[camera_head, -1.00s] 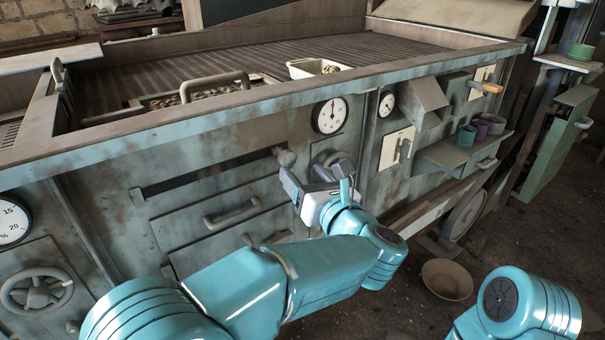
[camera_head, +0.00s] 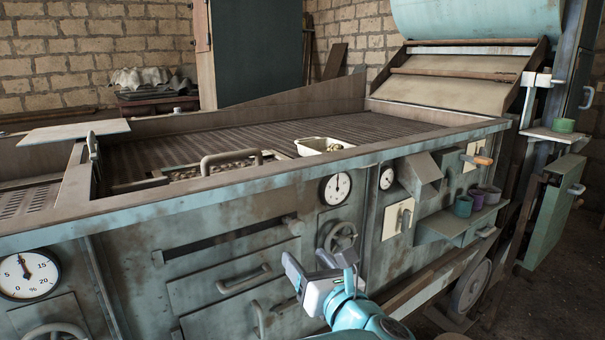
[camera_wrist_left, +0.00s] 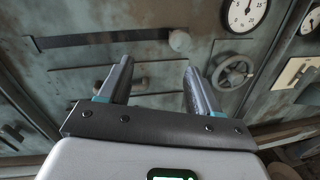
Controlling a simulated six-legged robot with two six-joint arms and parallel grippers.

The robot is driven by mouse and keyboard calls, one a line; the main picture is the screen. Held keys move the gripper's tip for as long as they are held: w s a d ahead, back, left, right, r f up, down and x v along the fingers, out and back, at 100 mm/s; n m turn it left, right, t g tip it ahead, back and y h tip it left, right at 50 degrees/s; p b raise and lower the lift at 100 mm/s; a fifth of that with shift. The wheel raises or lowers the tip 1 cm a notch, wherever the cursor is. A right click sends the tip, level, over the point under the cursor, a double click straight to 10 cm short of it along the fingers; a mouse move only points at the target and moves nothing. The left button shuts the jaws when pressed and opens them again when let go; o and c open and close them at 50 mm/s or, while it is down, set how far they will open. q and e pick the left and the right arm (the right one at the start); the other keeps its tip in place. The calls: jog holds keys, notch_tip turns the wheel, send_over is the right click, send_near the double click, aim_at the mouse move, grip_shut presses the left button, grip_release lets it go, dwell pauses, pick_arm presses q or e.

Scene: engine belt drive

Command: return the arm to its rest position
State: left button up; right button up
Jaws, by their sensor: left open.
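My left gripper (camera_head: 312,264) is in front of the machine's front panel (camera_head: 130,262), below the middle gauge and beside a small handwheel (camera_head: 338,237). Its jaws are open with nothing between them. In the left wrist view the two fingers (camera_wrist_left: 158,84) stand apart, facing the panel with its slot and knob. My left arm (camera_head: 362,318) shows only near the bottom edge. My right gripper is not in view.
A white tray (camera_head: 322,146) and a handled frame (camera_head: 225,164) sit on the ribbed machine top. Several cups stand on a shelf (camera_head: 440,226) at the right. Drawer handles (camera_head: 245,279) stick out left of the gripper.

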pick_arm(q)
jog(key=w+a+f+m+g+h, duration=0.1)
jog(key=w+a+f+m+h, duration=0.15)
jog(key=f+m, duration=0.55)
jog(key=w+a+f+m+h, duration=0.25)
jog(key=f+m, duration=0.45)
jog(key=f, duration=0.4)
jog(key=s+a+f+m+g+h, duration=0.25)
jog(key=s+f+m, duration=0.3)
jog(key=f, duration=0.45)
jog(key=s+a+f+m+g+h, duration=0.1)
jog(key=s+a+f+m+g, duration=0.35)
jog(key=f, duration=0.45)
jog(key=s+f+m+g+h, duration=0.1)
jog(key=s+f+m+g, duration=0.25)
jog(key=s, duration=0.45)
jog(key=s+a+f+m+g+h, duration=0.1)
jog(key=s+f+m+g, duration=0.2)
jog(key=s, duration=0.6)
jog(key=s+f+m+g+h, duration=0.1)
jog(key=s+f+m, duration=0.35)
jog(key=s, duration=0.35)
notch_tip(320, 180, up, 16)
jog(key=m+p, duration=0.1)
jog(key=p, duration=1.4)
jog(key=shift+s+r, duration=0.15)
